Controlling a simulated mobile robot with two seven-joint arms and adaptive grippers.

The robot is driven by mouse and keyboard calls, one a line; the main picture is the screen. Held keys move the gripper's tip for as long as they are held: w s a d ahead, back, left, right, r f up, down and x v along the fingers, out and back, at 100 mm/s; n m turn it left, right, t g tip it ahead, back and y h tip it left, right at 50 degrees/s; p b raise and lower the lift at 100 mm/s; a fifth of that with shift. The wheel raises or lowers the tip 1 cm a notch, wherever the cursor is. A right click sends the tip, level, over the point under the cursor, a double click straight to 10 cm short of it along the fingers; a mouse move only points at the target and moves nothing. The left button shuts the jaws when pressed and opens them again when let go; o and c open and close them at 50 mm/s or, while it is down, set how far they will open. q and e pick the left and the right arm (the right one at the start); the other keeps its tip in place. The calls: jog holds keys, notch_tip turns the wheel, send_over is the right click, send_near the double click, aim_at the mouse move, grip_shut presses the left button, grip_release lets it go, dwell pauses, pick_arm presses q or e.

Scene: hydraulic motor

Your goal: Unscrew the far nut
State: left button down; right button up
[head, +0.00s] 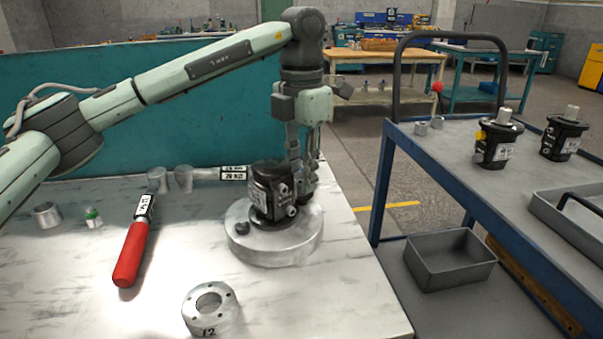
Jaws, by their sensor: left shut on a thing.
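The black hydraulic motor (266,193) stands upright on a round silver base (275,250) near the right side of the white table. A dark nut (242,228) sits on the base's near left side. My left gripper (304,188) points straight down just behind and right of the motor, its fingers low beside the motor's flange. It is shut on the far nut, which its fingers and the motor hide. My right gripper is not in view.
A red-handled wrench (132,255) and a silver ring (209,309) lie on the white table (330,300). A blue-framed cart (470,180) with more motors stands at the right. The front right table corner is clear.

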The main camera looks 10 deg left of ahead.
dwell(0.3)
pick_arm(q)
jog(key=n, duration=0.5)
jog(key=c, duration=1.6)
grip_release()
jog(key=shift+c, duration=0.2)
jog(key=m, duration=0.4)
jog(key=shift+r, duration=0.1)
jog(key=m, duration=0.6)
jog(key=shift+p, duration=0.3)
